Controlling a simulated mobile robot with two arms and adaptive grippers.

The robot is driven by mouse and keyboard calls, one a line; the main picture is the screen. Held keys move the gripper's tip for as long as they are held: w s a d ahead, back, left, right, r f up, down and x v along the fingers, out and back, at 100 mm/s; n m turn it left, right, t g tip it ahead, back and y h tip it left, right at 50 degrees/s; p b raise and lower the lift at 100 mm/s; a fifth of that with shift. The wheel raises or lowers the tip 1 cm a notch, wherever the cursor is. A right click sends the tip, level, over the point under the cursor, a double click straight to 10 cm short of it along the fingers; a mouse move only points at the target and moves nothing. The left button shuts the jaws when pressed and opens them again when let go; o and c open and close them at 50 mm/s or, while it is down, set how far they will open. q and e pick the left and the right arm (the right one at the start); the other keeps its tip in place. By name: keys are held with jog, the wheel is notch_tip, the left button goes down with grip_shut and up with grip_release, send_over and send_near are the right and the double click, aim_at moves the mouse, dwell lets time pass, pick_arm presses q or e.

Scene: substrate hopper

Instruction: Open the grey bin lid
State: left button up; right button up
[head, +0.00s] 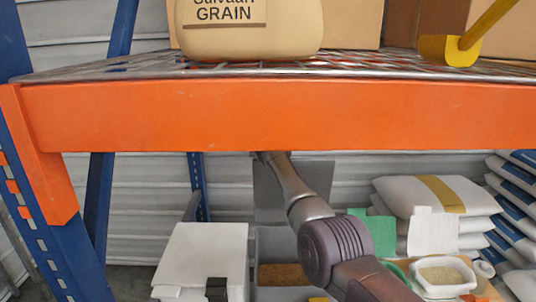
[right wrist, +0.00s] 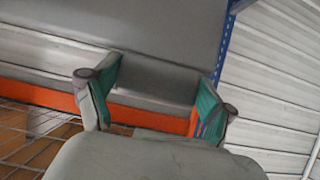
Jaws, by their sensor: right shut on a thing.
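The grey bin lid (head: 268,195) stands raised, roughly upright, at the back of the grey bin in the head view. Its top is hidden behind the orange beam. The grey bin (head: 272,240) below is open at the top, with brown granular material (head: 283,274) inside. My right arm reaches up to the lid's upper part, and its gripper is hidden behind the beam there. In the right wrist view, my right gripper (right wrist: 157,98) has its teal-padded fingers at either side of a grey part of the lid (right wrist: 160,35), shut on it. My left gripper is not in view.
An orange shelf beam (head: 290,115) crosses in front of the lid's top. A grain sack (head: 250,35) and yellow scoop (head: 460,48) rest above. A white box (head: 205,250) stands left of the bin. Stacked sacks (head: 410,195) and a white tub (head: 440,290) are at right.

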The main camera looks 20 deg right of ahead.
jog(key=shift+r, duration=0.2)
jog(key=o, duration=1.5)
jog(key=shift+o, duration=0.2)
jog(key=shift+s, duration=0.15)
jog(key=shift+f, duration=0.15)
jog(key=shift+s+a, duration=0.1)
jog(key=v, duration=1.2)
